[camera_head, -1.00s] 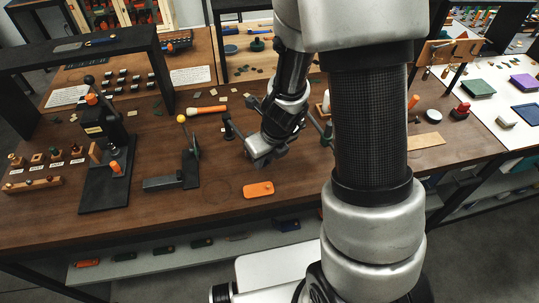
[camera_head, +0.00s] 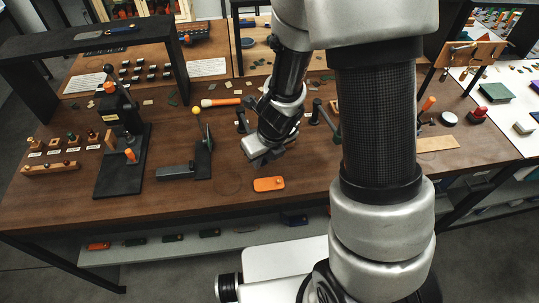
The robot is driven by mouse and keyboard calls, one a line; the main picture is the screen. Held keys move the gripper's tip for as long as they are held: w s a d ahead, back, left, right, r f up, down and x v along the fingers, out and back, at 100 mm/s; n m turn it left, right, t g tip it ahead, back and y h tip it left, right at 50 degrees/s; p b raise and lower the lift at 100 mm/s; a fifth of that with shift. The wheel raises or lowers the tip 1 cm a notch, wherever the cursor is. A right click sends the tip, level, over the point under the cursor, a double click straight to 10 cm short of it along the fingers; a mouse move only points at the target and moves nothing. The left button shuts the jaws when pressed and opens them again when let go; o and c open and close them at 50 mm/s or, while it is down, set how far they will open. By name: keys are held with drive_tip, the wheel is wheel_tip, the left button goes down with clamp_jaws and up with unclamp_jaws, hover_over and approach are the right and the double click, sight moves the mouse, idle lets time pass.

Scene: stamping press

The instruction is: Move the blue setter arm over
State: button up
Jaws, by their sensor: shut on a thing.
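My gripper (camera_head: 264,157) is low over the wooden bench, pointing down, just behind a flat orange plate (camera_head: 269,184). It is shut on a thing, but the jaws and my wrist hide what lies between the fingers. I cannot make out a blue setter arm clearly in this view; the spot at my fingertips is dark and small. Dark posts stand on either side of my wrist, one to the left (camera_head: 241,122) and one to the right (camera_head: 315,111).
Left of my gripper stand a dark lever fixture (camera_head: 204,159) with a yellow knob and a black press (camera_head: 124,150). An orange-and-white handled tool (camera_head: 220,102) lies behind. My own arm covers the bench's right middle. Bare wood lies at the front left.

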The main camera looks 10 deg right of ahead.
drive_tip(key=shift+s+a, duration=0.15)
drive_tip(key=shift+a, duration=0.55)
drive_tip(key=shift+s+a, duration=0.1)
drive_tip(key=shift+a, duration=0.55)
drive_tip(key=shift+a, duration=0.15)
drive_tip(key=shift+w+a, duration=0.15)
drive_tip(key=shift+a, duration=2.55)
drive_tip(key=shift+r, duration=0.1)
drive_tip(key=o, duration=0.9)
drive_tip(key=shift+w+a, duration=0.1)
drive_tip(key=shift+a, duration=0.1)
drive_tip(key=shift+d, duration=0.2)
